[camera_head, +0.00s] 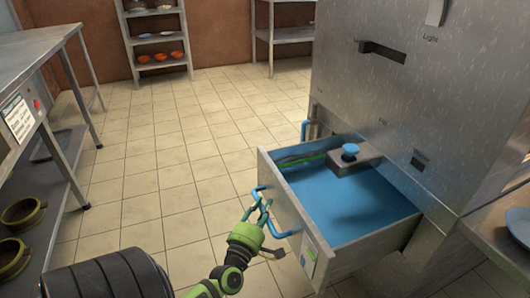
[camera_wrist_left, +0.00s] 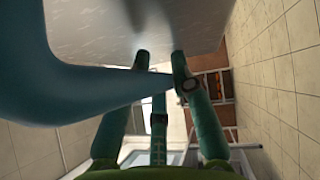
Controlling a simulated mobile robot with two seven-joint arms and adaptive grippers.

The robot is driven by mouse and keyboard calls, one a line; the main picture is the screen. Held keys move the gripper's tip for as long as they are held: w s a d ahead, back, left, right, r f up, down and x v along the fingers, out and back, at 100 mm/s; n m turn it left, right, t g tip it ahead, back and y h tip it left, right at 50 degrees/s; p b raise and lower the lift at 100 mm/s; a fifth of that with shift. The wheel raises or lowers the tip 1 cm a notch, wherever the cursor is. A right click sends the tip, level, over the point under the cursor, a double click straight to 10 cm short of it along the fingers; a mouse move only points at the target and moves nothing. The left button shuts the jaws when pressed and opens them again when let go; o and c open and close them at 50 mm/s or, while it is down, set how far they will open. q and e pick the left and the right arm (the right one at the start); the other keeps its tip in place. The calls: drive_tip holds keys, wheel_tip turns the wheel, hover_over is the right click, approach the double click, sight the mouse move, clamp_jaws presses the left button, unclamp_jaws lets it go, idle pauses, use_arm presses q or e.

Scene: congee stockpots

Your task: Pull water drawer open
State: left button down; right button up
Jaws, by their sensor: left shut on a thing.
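The water drawer (camera_head: 292,222) stands pulled out of the steel machine in the head view, its blue inside and a blue knob (camera_head: 350,150) on a grey block showing. A blue handle (camera_head: 281,233) is on its front face. My left gripper (camera_head: 262,206) is at this handle, shut on it. In the left wrist view, the blue handle (camera_wrist_left: 75,85) runs large across the picture between the two fingers (camera_wrist_left: 160,65), close to the pale drawer front (camera_wrist_left: 190,25). My right gripper is in neither view.
The steel machine (camera_head: 400,100) fills the right side. A steel table (camera_head: 40,60) with bowls on its lower shelf stands at the left. Shelves (camera_head: 158,40) stand against the back wall. The tiled floor (camera_head: 180,150) between them is clear. A plate (camera_head: 519,225) lies at the right edge.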

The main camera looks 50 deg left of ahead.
use_arm(q)
drive_tip(key=c, duration=1.3)
unclamp_jaws()
drive_tip(key=v, duration=1.2)
drive_tip(key=shift+d, duration=0.1)
